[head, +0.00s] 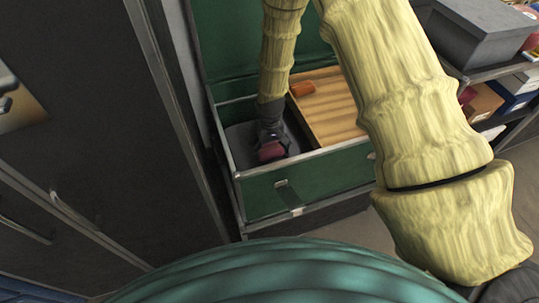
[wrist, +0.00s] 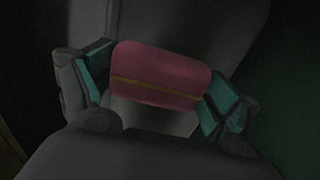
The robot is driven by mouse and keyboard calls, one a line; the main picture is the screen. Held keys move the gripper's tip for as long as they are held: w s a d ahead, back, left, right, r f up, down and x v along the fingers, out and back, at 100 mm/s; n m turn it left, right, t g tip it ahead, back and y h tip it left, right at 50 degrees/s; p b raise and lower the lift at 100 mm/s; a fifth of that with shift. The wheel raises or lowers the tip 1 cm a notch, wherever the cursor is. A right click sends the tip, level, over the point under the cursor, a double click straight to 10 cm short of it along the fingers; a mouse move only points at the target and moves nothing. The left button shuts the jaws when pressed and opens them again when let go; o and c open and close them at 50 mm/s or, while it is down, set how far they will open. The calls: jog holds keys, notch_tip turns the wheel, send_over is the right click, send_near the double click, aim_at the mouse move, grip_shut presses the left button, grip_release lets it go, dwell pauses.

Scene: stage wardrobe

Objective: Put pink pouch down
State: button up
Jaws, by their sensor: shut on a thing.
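The pink pouch (wrist: 160,72) has a yellowish stripe along it and sits between the two teal-padded fingers of my gripper (wrist: 158,88) in the wrist view. The fingers touch its two ends. In the head view my gripper (head: 270,150) reaches down into the left, grey-lined part of an open green trunk (head: 310,187), and the pouch shows as a dark pink patch (head: 271,151) at its tip. A grey surface lies under the pouch. I cannot tell whether the pouch touches it.
The trunk's front wall stands close to my gripper. A dark cabinet (head: 90,130) is at left. Shelves with a grey box (head: 478,35) stand at right.

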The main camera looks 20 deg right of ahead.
aim_at(270, 155)
jog(key=shift+f, duration=1.65)
jog(key=shift+f, duration=0.2)
jog(key=o, duration=0.8)
notch_tip(270, 155, up, 12)
jog(key=shift+r+p, duration=0.2)
jog(key=shift+p, duration=0.3)
